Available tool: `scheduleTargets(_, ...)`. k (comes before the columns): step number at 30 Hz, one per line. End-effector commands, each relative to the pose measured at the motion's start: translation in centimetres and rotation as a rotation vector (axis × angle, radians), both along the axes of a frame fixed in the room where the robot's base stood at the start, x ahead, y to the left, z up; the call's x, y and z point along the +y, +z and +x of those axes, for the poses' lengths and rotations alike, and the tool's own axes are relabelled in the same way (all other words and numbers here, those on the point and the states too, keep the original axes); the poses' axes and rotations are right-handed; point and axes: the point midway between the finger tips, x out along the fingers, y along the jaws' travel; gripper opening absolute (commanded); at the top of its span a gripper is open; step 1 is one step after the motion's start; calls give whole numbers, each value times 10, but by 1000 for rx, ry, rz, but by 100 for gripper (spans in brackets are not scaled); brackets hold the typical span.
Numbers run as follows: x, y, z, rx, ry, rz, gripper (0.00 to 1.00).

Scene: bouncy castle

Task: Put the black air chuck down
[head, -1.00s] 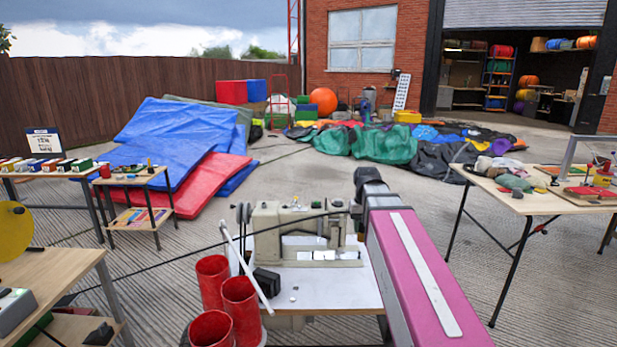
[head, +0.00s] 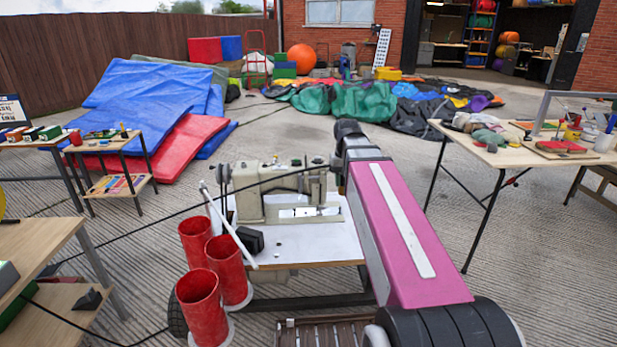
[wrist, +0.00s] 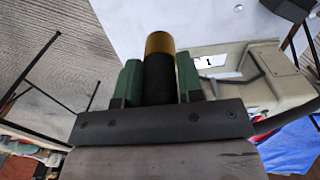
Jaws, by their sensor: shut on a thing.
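In the wrist view, my gripper (wrist: 159,72) has its two green fingers closed on the black air chuck (wrist: 160,82), a black cylinder with a brass-coloured end. The chuck sticks out beyond the fingertips. The white sewing table top (wrist: 215,20) and the beige sewing machine (wrist: 262,85) show behind it, and I see no contact between them and the chuck. In the head view, my pink arm reaches forward to the right of the sewing machine (head: 280,195); the gripper and chuck are hidden there.
A small black box (head: 250,240) sits on the sewing table (head: 300,245), with red cups (head: 200,305) at its left. A cluttered folding table (head: 510,160) stands right. A small stand (head: 115,165) and wooden bench (head: 30,255) are left.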

Motion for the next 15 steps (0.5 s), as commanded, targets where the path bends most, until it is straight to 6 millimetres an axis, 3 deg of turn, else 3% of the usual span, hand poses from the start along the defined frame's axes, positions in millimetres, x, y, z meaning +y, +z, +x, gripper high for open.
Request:
scheduleTargets(5, 15, -32, 17, 3, 27, 1, 5)
scheduleTargets(15, 55, -121, 47, 3, 97, 2, 5)
